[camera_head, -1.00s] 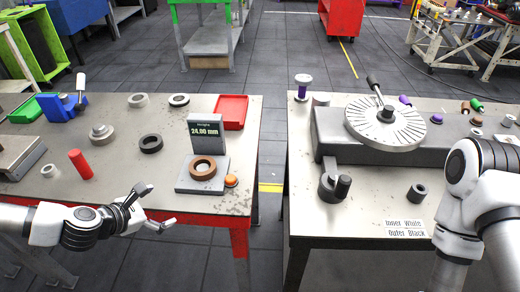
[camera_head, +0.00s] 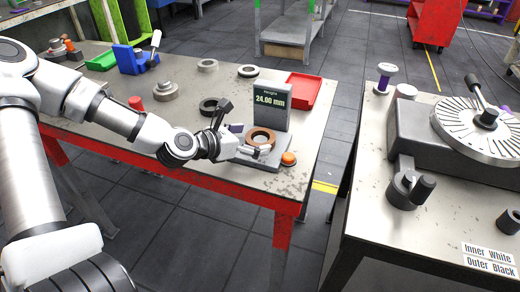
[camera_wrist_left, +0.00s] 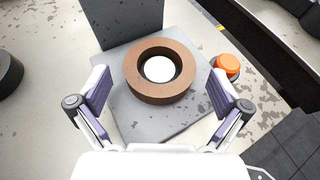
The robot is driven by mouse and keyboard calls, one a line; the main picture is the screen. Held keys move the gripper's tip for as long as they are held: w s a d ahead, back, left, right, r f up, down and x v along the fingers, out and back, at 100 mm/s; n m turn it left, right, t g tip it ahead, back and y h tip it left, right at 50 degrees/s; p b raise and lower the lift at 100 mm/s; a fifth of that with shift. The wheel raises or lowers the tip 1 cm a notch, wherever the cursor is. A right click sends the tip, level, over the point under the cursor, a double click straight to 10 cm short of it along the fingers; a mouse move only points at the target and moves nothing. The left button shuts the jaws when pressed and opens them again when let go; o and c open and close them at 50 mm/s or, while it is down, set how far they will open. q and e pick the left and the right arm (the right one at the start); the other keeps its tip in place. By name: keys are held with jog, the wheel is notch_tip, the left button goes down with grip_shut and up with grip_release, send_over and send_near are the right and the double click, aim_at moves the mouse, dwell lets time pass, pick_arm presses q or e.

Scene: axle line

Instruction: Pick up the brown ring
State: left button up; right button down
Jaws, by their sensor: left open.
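The brown ring (camera_head: 260,138) lies flat on the grey plate of the gauge (camera_head: 271,107), whose display reads 24.00 mm. In the left wrist view the ring (camera_wrist_left: 140,82) sits just ahead of my fingertips, with a white disc showing through its hole. My left gripper (camera_head: 243,135) is open at the ring's near left side. In the left wrist view its two fingers (camera_wrist_left: 160,95) stand wide apart, one to each side of the ring, not touching it. My right gripper is not in view.
An orange button (camera_head: 289,158) sits right of the ring, close to a finger in the wrist view. A red tray (camera_head: 303,90) lies behind the gauge. A black ring (camera_head: 209,105) lies left of it. A gap separates this table from the right one.

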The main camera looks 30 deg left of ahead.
pick_arm(q)
jog(key=x, duration=0.2)
jog(key=shift+w+d+f+b, duration=0.15)
jog(key=shift+w+f+b, duration=0.05)
jog(key=shift+w+b, duration=0.1)
jog(key=shift+s+r, duration=0.15)
jog(key=c, duration=1.4)
jog(key=shift+o, duration=0.2)
